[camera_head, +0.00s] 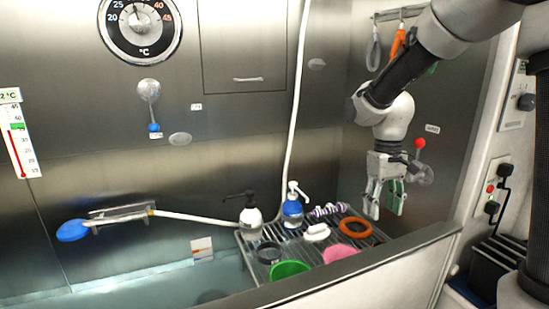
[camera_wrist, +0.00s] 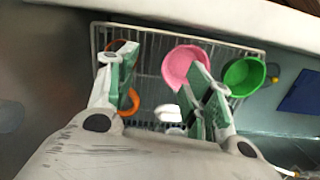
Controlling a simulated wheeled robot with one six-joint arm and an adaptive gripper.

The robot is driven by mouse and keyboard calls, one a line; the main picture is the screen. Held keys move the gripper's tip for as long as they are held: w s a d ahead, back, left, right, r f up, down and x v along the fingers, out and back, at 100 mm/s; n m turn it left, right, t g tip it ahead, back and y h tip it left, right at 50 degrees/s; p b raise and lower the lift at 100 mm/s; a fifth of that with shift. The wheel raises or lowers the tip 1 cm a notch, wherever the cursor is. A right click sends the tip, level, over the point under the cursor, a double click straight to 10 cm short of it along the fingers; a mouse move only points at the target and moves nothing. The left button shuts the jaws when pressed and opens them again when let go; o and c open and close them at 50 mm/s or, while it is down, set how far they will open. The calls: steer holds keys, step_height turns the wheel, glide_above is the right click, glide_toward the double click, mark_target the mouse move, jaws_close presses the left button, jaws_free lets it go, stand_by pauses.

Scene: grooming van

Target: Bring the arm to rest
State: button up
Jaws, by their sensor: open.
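My gripper (camera_head: 384,196) hangs from my arm at the right in the head view, above the right side of the wire rack (camera_head: 259,263). Its fingers are apart with nothing between them that I can see held. In the wrist view my gripper (camera_wrist: 165,98) points down at the rack (camera_wrist: 151,41). A white object (camera_wrist: 167,113) lies below the gap between the fingers.
A metal tub wall (camera_head: 350,268) runs in front. A red-knobbed lever (camera_head: 420,143) is behind my gripper.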

steer(key=s+d+r+m+t, duration=0.1)
steer(key=s+d+r, duration=0.3)
steer(key=s, duration=0.5)
steer(key=s+d+r+m+t, duration=0.2)
steer(key=s+d+r+t, duration=0.2)
steer(key=s, duration=0.6)
steer(key=shift+d+r+t, duration=0.3)
steer(key=shift+d+r, duration=0.3)
steer(key=shift+r, duration=0.3)
